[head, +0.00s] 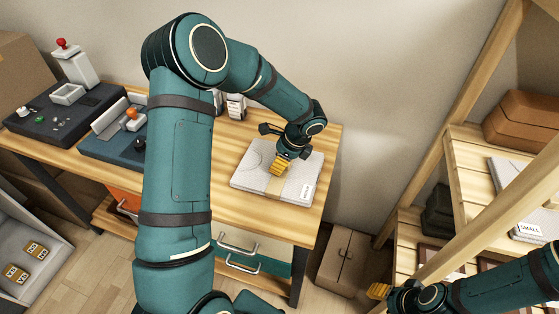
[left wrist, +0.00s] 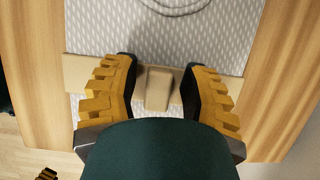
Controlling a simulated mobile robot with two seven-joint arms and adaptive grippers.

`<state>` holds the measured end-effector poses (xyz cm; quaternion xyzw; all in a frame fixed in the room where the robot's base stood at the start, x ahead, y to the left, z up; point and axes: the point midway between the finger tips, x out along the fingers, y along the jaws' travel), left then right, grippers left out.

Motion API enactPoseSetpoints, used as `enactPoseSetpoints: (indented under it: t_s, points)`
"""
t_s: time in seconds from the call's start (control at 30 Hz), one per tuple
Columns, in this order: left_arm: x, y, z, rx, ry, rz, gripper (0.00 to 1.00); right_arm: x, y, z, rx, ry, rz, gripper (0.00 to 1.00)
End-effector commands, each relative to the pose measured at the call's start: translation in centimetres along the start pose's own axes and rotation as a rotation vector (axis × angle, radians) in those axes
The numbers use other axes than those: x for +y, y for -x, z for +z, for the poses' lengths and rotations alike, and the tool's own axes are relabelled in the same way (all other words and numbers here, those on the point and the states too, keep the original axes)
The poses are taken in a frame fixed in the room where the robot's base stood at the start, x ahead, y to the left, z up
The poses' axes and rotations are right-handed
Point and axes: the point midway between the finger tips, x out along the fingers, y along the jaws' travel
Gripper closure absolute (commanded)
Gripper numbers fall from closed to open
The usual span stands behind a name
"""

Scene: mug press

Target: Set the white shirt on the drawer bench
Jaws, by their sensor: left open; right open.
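The white shirt (head: 250,180) is a flat, pale, patterned pack with a beige band and a small label. It lies flat on the wooden top of the drawer bench (head: 232,205), near its right end. My left gripper (head: 280,166) is over the pack's middle. In the left wrist view its yellow fingers (left wrist: 160,90) are apart, on either side of a beige raised tab (left wrist: 158,88) on the band; whether they touch it I cannot tell. The shirt (left wrist: 200,40) fills much of that view. My right gripper (head: 378,290) is open at the lower right, away from the bench.
A wooden shelf (head: 470,170) on the right holds a brown box (head: 522,122) and another pale pack (head: 505,180) near a "SMALL" label. Dark press-like devices (head: 62,115) stand on the bench's left. A cardboard box (head: 342,258) sits on the floor between bench and shelf.

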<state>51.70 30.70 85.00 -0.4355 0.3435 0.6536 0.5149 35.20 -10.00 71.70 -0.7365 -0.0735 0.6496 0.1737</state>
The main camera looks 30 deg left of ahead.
Motion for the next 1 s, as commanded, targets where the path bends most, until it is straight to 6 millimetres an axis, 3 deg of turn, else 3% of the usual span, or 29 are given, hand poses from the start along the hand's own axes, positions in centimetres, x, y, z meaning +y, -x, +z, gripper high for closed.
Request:
enactPoseSetpoints:
  t_s: [0.53,0.7,1.0]
  points:
    - [-0.1,10.1,0.0,0.0,0.0,-0.004,0.56,-0.8,2.2,0.2,-0.011,-0.002,-0.001,0.53]
    - [0.0,11.6,0.0,0.0,0.0,-0.002,0.56,-0.9,2.5,0.3,-0.013,-0.002,-0.001,0.53]
    - [0.0,11.9,0.0,0.0,0.0,-0.001,0.56,-0.9,2.5,0.3,-0.014,-0.002,-0.001,0.53]
